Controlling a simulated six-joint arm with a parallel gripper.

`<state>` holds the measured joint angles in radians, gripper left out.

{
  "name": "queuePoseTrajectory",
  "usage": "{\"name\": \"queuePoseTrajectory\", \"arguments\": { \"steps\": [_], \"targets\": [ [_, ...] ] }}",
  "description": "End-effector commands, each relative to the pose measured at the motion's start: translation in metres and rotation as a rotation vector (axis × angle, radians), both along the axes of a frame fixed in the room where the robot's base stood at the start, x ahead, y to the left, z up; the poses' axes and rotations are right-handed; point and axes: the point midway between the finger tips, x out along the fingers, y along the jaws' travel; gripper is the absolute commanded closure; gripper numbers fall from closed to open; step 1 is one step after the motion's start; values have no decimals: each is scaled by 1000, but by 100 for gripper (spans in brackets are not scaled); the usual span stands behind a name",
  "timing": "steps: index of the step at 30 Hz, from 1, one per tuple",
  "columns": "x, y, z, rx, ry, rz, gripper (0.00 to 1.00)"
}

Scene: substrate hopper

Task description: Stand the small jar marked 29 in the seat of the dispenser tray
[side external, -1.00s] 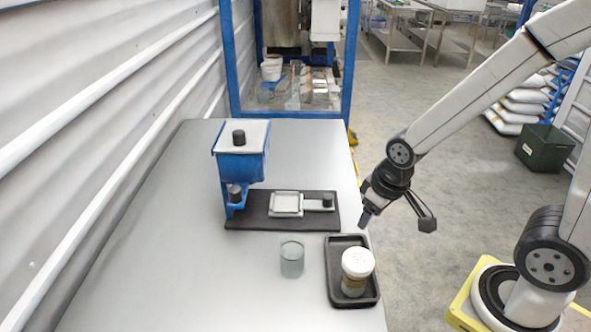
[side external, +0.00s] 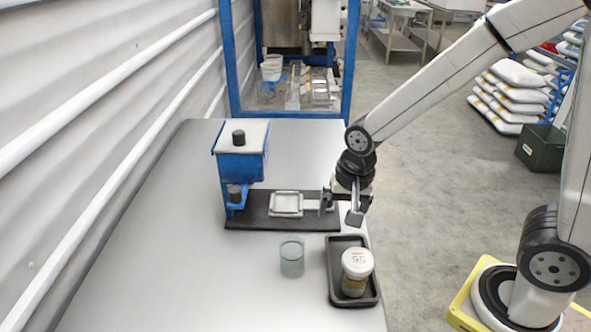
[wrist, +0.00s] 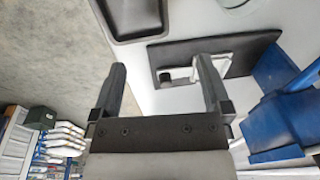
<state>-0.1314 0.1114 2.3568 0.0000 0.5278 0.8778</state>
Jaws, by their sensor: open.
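The small jar (side external: 354,282) has a white lid with dark marks that I cannot read surely. It stands upright in the black tray (side external: 334,293) at the front right. The dispenser tray (side external: 286,212), a pale square frame with a handle, lies on the dark base plate (side external: 250,222) below the blue hopper (side external: 240,166). My gripper (side external: 340,211) is open and empty by the handle end, and hides the knob there. In the wrist view the fingers (wrist: 160,68) are apart, with part of the dispenser tray (wrist: 192,73) beyond them.
A clear glass (side external: 291,260) stands left of the black tray; the black tray's edge also shows in the wrist view (wrist: 150,32). The table (side external: 160,260) is clear on the left. A corrugated wall (side external: 70,180) borders its left side.

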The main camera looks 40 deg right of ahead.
Motion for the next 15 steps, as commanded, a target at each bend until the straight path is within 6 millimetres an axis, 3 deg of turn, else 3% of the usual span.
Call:
{"name": "queuePoseTrajectory", "arguments": {
  "steps": [15],
  "targets": [
    [27,44,10,65,81,-606,1]
  ]
}}
